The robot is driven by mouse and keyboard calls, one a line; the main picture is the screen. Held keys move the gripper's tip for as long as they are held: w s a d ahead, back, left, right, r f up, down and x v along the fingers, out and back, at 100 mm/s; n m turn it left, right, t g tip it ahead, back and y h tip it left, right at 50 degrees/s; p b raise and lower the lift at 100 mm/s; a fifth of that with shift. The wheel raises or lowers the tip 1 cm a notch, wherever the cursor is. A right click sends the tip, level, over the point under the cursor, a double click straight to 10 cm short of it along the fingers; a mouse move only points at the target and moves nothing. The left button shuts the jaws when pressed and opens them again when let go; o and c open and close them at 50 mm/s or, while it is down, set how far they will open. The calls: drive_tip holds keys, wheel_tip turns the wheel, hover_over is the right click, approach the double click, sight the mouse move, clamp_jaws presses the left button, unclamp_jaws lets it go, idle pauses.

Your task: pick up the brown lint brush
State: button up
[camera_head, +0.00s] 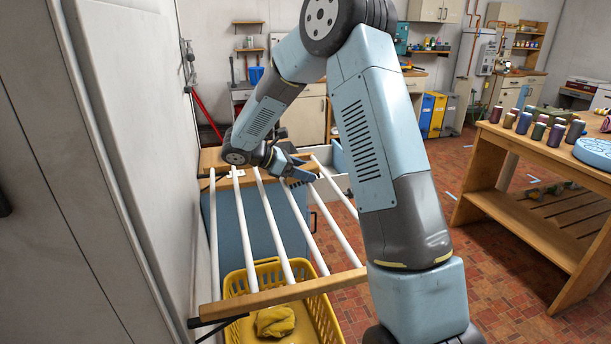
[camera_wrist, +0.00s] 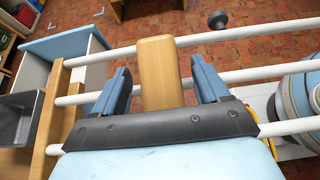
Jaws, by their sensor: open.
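A light-brown wooden block, which looks like the brown lint brush (camera_wrist: 161,62), lies across the white rods in the wrist view. Its long side points away from me, and its near end is hidden behind my gripper's dark palm edge. My gripper (camera_wrist: 160,78) is open, with one blue finger on each side of the block and a visible gap on both sides. In the head view my gripper (camera_head: 291,166) is low over the far part of the drying rack. I cannot make out the brush there.
The drying rack has white rods (camera_head: 279,240) and a wooden front rail (camera_head: 283,296). A yellow basket (camera_head: 325,318) with a yellow cloth (camera_head: 275,321) stands below. A pale wall is close at left. A wooden bench (camera_head: 545,150) with spools stands right; tiled floor between is clear.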

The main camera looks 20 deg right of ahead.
drive_tip(key=c, duration=1.1)
